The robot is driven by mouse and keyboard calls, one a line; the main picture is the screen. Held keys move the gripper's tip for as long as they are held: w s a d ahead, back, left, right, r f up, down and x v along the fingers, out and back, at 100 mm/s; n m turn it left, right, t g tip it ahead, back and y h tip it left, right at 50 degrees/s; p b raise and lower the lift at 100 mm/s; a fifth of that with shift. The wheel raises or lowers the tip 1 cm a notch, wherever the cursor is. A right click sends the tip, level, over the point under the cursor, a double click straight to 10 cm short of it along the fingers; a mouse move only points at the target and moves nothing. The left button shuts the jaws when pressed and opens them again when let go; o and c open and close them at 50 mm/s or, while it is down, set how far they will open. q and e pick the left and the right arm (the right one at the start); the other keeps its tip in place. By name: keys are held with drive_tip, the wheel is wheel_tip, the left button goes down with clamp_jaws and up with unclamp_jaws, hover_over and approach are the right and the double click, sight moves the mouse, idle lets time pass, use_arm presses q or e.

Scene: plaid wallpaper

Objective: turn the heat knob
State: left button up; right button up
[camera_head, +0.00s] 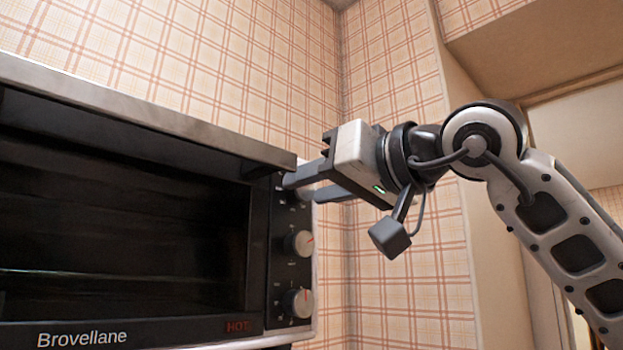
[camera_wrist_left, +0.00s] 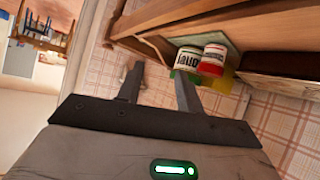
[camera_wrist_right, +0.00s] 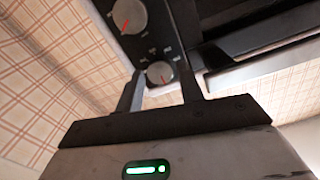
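The black oven (camera_head: 120,215) has a column of round silver knobs on its right-hand panel. The middle knob (camera_head: 298,243) and bottom knob (camera_head: 298,302) show clearly, each with a red mark. My right gripper (camera_head: 302,188) is at the top of this panel, where its fingers hide most of the upper knob. In the right wrist view, the upper knob (camera_wrist_right: 160,73) lies between the open fingertips, with a gap on both sides. Another knob (camera_wrist_right: 128,17) is farther up that picture. The knob labels are too small to read. My left gripper (camera_wrist_left: 156,82) is open and empty, away from the oven.
Plaid wall is behind and right of the oven. In the left wrist view, a wooden shelf (camera_wrist_left: 190,14) and two cans, one white-and-green (camera_wrist_left: 188,60) and one white-and-red (camera_wrist_left: 213,58), are near the left fingers.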

drive_tip(key=shift+w+a, duration=0.4)
drive_tip(key=shift+a, duration=0.05)
use_arm(q)
drive_tip(key=shift+s, duration=0.1)
use_arm(e)
drive_tip(key=c, duration=0.7)
